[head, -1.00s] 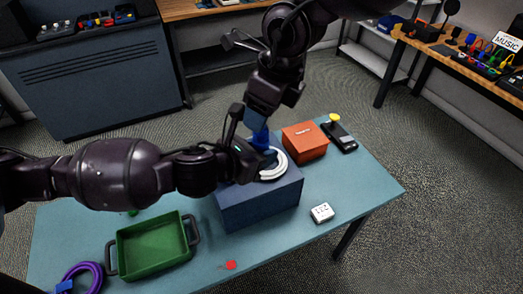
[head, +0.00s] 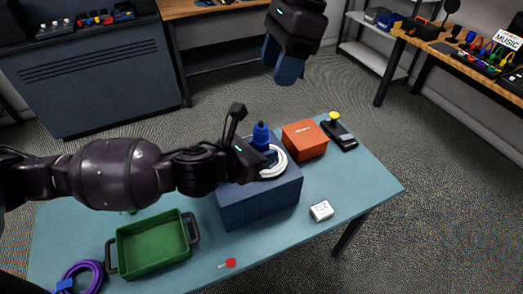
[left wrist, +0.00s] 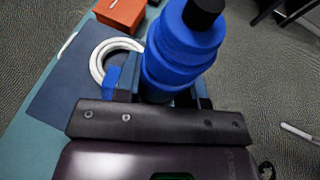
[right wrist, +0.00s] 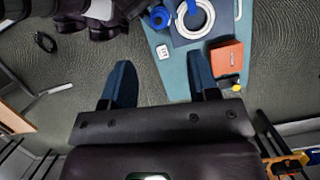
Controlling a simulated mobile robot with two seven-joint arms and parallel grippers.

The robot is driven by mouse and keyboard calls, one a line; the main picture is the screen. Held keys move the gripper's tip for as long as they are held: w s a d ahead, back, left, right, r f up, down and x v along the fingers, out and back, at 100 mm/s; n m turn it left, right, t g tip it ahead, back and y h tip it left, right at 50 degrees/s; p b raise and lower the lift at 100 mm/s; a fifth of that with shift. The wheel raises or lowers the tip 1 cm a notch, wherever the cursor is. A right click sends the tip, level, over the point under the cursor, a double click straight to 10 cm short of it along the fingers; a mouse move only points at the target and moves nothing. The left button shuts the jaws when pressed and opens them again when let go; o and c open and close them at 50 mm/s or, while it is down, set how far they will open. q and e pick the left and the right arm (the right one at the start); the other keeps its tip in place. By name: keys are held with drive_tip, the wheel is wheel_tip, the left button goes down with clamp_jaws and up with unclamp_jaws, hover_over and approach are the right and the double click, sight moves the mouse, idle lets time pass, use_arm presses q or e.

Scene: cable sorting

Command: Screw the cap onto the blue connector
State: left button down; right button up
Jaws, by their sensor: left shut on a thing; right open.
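The blue connector (head: 261,136) stands upright above the dark blue box in the head view. In the left wrist view the blue connector (left wrist: 172,60) is a stepped blue stack with a black top (left wrist: 203,12), held between the fingers. I cannot tell whether the cap is a separate part of this stack. My left gripper (left wrist: 160,90) is shut on the connector. My right gripper (head: 285,70) is raised above and behind it, open and empty. In the right wrist view its two fingers (right wrist: 162,88) are wide apart with nothing between them.
A white cable coil (head: 277,165) lies on the dark blue box (head: 262,203). An orange box (head: 304,139), a black device with a yellow knob (head: 340,134), a small white box (head: 321,211), a red item (head: 230,262), a green tray (head: 120,262) and a purple cable (head: 78,268) are around it.

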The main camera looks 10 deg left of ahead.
drive_tip(key=shift+w+d+r, duration=0.1)
drive_tip(key=shift+d+r, duration=0.1)
drive_tip(key=shift+d, duration=0.05)
drive_tip(key=shift+f, duration=0.1)
hover_over(260, 147)
drive_tip(key=w, duration=0.2)
wheel_tip(260, 147, down, 11)
drive_tip(key=shift+f, duration=0.2)
idle(0.3)
drive_tip(key=shift+w, duration=0.1)
clamp_jaws()
